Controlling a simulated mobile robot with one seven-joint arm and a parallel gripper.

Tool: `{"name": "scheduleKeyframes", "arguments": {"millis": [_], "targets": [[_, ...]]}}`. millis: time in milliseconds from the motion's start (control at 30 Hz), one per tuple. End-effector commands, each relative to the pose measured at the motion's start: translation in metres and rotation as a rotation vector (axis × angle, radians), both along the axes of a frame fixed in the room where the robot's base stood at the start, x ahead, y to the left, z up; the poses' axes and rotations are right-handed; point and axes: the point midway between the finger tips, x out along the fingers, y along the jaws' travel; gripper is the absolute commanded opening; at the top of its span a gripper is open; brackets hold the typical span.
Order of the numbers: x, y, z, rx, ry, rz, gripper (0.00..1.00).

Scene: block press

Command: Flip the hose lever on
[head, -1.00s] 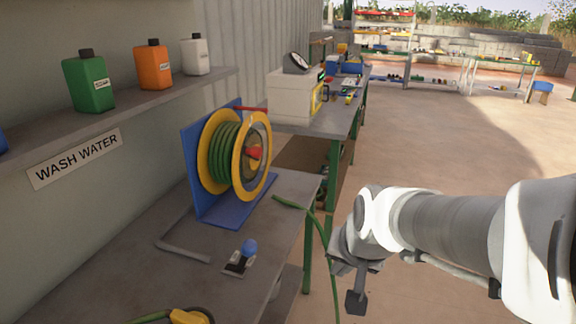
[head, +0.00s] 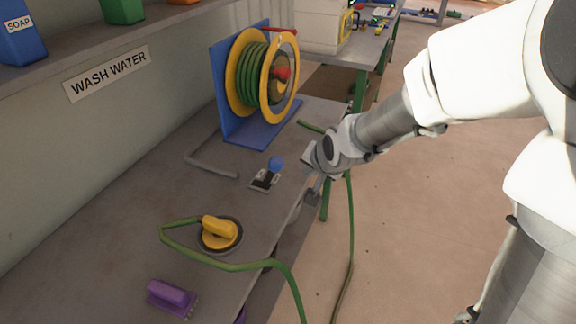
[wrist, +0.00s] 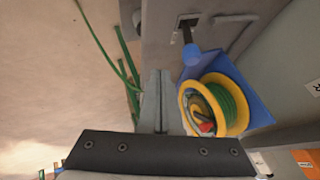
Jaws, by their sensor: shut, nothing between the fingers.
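The hose lever is a blue ball knob (head: 276,163) on a small dark and pale base plate (head: 264,181) on the grey bench. In the wrist view its blue knob (wrist: 192,56) sits on a dark stem, up and right of my fingers. My gripper (head: 311,198) is at the bench's front edge, right of the lever and apart from it. Its fingers (wrist: 154,82) are shut and empty in the wrist view. The green hose is wound on a yellow reel (head: 262,75) with a blue stand, behind the lever; the reel also shows in the wrist view (wrist: 236,92).
A yellow nozzle (head: 220,229) on a round dark base, with green hose attached, lies nearer on the bench (head: 120,225). A purple brush (head: 171,297) is at the near end. A bent grey pipe (head: 208,168) lies left of the lever. Open floor is at right.

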Motion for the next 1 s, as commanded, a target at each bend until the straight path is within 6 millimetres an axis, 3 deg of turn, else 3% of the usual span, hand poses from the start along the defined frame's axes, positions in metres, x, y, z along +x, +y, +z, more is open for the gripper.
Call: {"name": "scheduleKeyframes", "arguments": {"millis": [367, 700, 1000], "targets": [[0.023, 0.010, -0.035, 0.000, 0.002, 0.005, 0.00], [0.061, 0.023, -0.084, -0.002, 0.004, 0.003, 0.00], [0.076, 0.049, -0.071, -0.002, 0.000, 0.004, 0.00]]}}
